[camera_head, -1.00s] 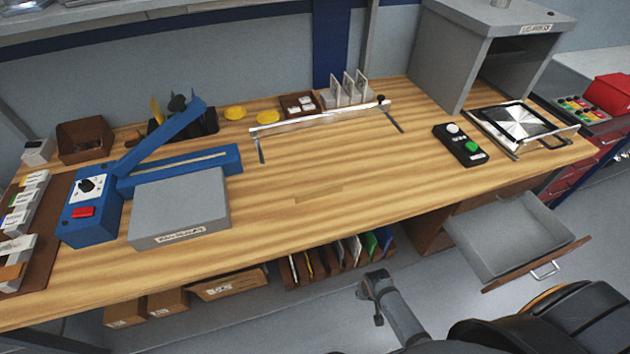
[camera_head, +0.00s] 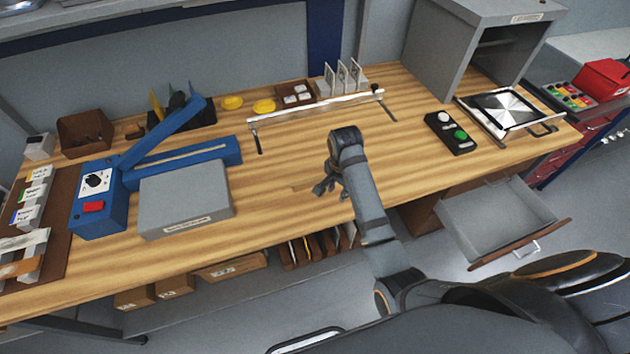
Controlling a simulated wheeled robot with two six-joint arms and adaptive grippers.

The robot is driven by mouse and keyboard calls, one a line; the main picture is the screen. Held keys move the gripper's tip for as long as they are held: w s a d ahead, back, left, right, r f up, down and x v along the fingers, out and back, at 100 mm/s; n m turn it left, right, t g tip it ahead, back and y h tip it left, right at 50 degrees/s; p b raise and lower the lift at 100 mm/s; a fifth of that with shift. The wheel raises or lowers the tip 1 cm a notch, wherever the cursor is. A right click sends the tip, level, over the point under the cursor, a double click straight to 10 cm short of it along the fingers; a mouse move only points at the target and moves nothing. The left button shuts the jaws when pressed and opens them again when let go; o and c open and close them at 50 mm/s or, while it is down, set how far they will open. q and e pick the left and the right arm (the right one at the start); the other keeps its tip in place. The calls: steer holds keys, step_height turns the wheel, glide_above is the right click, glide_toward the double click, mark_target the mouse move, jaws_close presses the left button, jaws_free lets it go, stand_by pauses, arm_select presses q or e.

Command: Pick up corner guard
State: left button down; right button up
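I cannot tell for sure which thing is the corner guard. Small white pieces lie in a brown box (camera_head: 295,95) at the back of the bench, and two yellow pieces (camera_head: 264,106) lie just left of it. My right gripper (camera_head: 327,188) is above the front middle of the wooden bench, pointing down and to the left. Its small dark fingers look spread, with nothing seen between them. It is in front of the brown box and apart from it. My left gripper is not in view.
A blue sealer (camera_head: 98,205) with a grey platform (camera_head: 186,197) stands on the left. A metal bar (camera_head: 315,107) runs before the brown box. A black button box (camera_head: 452,133) is on the right. An open drawer (camera_head: 500,220) juts out below. The bench's middle is clear.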

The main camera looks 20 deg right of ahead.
steer(key=w+a+r+m+g, duration=0.1)
steer(key=w+a+r+m, duration=0.4)
steer(key=w+r, duration=0.25)
steer(key=f, duration=0.3)
steer(key=f+p, duration=0.1)
steer(key=shift+s+d+f, duration=0.2)
steer(key=shift+d+f, duration=0.15)
steer(key=shift+f, duration=0.05)
steer(key=shift+w+f, duration=0.1)
steer(key=shift+f, duration=0.2)
steer(key=shift+f+p, duration=0.35)
steer(key=f, duration=0.4)
steer(key=shift+w+d+f+p, duration=0.15)
steer(key=shift+w+f+p, duration=0.05)
steer(key=shift+w+p, duration=0.15)
jaws_close()
